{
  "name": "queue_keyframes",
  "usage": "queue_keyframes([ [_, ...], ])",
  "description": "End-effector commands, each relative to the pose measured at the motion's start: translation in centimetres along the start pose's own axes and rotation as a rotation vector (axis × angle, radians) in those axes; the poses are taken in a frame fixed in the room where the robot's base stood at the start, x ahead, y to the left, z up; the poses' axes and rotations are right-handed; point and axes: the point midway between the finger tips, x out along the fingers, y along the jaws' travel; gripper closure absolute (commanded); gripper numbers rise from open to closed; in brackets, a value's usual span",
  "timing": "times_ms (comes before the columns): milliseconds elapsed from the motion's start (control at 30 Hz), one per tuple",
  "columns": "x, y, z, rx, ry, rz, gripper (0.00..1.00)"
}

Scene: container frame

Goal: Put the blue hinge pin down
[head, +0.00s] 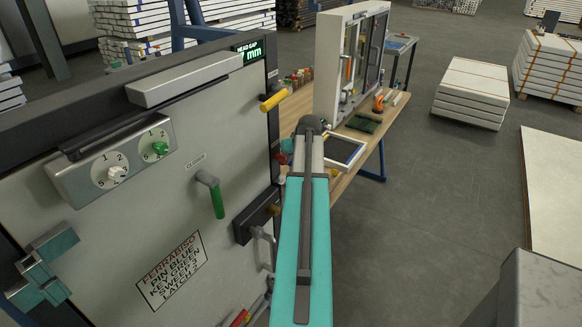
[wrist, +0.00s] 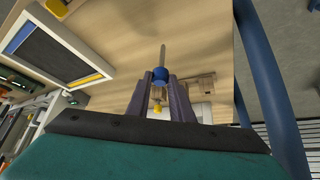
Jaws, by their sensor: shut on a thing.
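The blue hinge pin (wrist: 160,75) shows in the wrist view as a thin grey shaft with a blue collar. My gripper (wrist: 161,88) is shut on it, with its dark fingers on either side near the collar. The shaft points toward the top of the picture, over the wooden bench top (wrist: 205,40). A yellow piece (wrist: 157,100) shows between the fingers; I cannot tell whether it belongs to the pin. I cannot tell whether the pin touches the bench. In the head view my arm hides the gripper and the pin.
A tray with a dark inside (wrist: 58,48) lies on the bench, left in the wrist view. A large grey panel (head: 150,215) with handles stands close on the left.

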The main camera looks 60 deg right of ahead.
Motion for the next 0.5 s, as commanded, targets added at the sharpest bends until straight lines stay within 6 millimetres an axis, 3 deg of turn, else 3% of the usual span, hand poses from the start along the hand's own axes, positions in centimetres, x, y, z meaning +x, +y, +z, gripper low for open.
queue_keyframes([
  [500, 3.0, -0.1, 1.9, 0.0, 0.0, -0.001, 1.0],
])
